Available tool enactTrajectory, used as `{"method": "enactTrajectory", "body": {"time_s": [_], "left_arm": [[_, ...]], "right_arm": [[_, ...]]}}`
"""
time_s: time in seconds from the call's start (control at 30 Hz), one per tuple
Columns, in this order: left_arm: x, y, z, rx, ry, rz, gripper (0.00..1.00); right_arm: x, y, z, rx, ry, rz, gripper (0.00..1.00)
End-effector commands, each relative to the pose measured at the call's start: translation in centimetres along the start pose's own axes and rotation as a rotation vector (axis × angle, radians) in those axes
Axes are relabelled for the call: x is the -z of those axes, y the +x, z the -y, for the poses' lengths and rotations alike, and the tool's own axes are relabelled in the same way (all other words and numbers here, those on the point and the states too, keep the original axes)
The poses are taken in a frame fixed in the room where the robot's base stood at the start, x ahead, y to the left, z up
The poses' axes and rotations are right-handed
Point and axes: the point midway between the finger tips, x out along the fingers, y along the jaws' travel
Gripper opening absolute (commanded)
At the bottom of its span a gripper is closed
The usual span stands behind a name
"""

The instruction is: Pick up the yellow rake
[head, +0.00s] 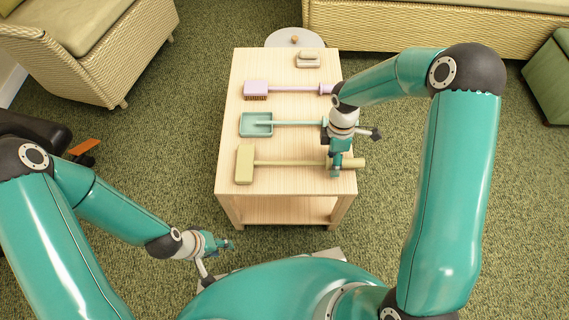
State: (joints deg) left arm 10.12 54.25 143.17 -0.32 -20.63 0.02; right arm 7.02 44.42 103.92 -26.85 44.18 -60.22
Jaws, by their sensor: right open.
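The yellow rake (244,165) lies flat on the wooden table, its head at the left and its handle running right to a thicker end past the table's right edge. My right gripper (337,168) is open over the thicker end of the handle and hides part of it. I cannot tell whether its fingers touch the handle. My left gripper (226,245) is low in front of the table, apart from the rake; its jaws are too small to read.
On the wooden table (230,181) lie a teal dustpan (257,124), a purple brush (256,88) and a pale block-like object (308,58) at the back. Wicker sofas (440,30) stand behind and at the left.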

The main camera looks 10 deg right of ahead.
Motion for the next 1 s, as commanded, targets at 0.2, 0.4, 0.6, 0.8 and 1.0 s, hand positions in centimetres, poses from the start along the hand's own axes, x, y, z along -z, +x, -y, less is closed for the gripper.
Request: {"method": "enactTrajectory", "body": {"time_s": [0.2, 0.4, 0.6, 0.8, 1.0], "left_arm": [[0.0, -0.1, 0.0, 0.000, 0.000, 0.000, 0.40], [0.0, -0.1, 0.0, 0.000, 0.000, 0.000, 0.40], [0.0, -0.1, 0.0, 0.000, 0.000, 0.000, 0.40], [0.0, -0.1, -0.1, 0.000, 0.000, 0.000, 0.40], [0.0, -0.5, -0.2, 0.000, 0.000, 0.000, 0.40]], "right_arm": [[0.0, -0.1, 0.0, 0.000, 0.001, 0.000, 0.48], [0.0, -0.1, 0.0, 0.000, 0.001, 0.000, 0.15], [0.0, -0.1, 0.0, -0.001, 0.002, -0.001, 0.00], [0.0, -0.3, 0.0, -0.002, 0.002, -0.001, 0.00], [0.0, -1.4, 0.2, -0.003, 0.002, -0.001, 0.00]]}}
